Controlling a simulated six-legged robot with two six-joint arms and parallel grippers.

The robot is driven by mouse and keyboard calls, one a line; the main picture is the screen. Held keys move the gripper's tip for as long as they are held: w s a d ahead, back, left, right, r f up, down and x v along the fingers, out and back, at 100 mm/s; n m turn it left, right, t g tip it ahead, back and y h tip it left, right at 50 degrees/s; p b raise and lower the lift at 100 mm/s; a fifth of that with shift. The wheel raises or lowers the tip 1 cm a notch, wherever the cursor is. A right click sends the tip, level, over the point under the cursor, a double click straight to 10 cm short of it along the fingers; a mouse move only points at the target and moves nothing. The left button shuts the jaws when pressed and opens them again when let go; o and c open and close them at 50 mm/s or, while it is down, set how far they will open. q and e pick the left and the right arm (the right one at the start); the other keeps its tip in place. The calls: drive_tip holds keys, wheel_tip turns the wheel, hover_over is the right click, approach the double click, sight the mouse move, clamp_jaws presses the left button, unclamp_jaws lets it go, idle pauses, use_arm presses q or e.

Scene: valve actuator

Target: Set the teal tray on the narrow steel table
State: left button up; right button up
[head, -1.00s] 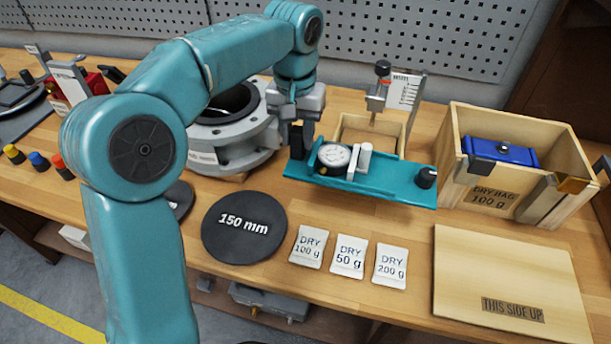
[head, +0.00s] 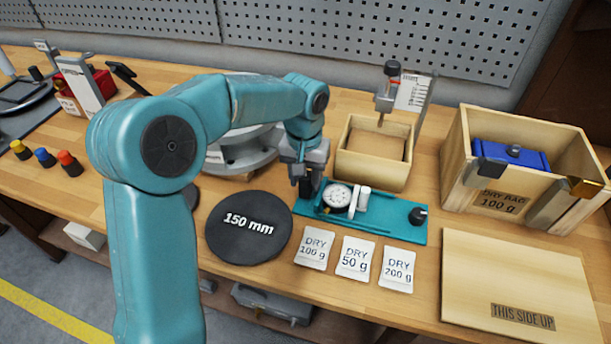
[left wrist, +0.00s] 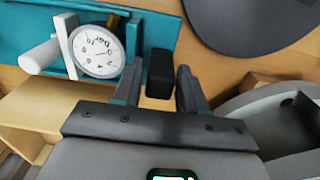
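The teal tray (head: 392,229) appears to rest on the wooden bench, behind the white DRY packets. It carries a round dial gauge (head: 338,196), a white cylinder and a black knob (head: 417,215) at its right end. My left gripper (head: 308,188) is low over the tray's left end. In the left wrist view its fingers (left wrist: 160,85) stand apart on either side of a black upright grip (left wrist: 160,72), with narrow gaps showing; the tray (left wrist: 160,32) and gauge (left wrist: 98,50) lie beside it. My right gripper is not in view. I see no narrow steel table.
A black 150 mm disc (head: 248,228) and DRY packets (head: 355,257) lie in front. Behind are a grey flanged ring (head: 235,155) and an open wooden box (head: 372,165). A wooden crate (head: 497,198) and a THIS SIDE UP board (head: 515,265) are to the right.

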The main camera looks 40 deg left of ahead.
use_arm(q)
drive_tip(key=shift+o, duration=0.8)
drive_tip(key=shift+r, duration=0.1)
